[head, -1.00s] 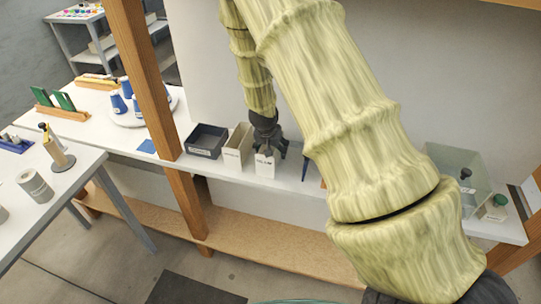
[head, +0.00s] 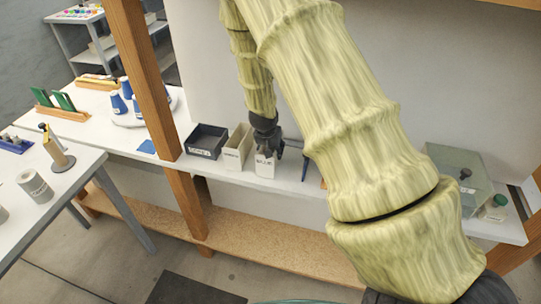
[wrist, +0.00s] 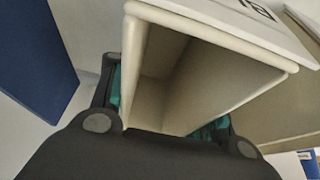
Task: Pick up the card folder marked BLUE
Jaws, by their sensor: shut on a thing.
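The card folder marked BLUE (head: 265,168) is a narrow, cream, open-topped holder with a white label on its front. It stands upright on the white shelf in the head view, and I see no clear gap under it. My gripper (head: 267,147) comes down on it from above and is shut on it. In the wrist view, the folder (wrist: 205,70) shows its hollow inside and part of its label, with teal finger pads on either side. The fingertips are mostly hidden.
A similar cream holder (head: 236,152) stands close on the left, then a dark tray (head: 205,142). A thin dark blue item (head: 306,168) stands to the right. A clear box (head: 455,175) sits further right. A wooden post (head: 148,90) rises at left.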

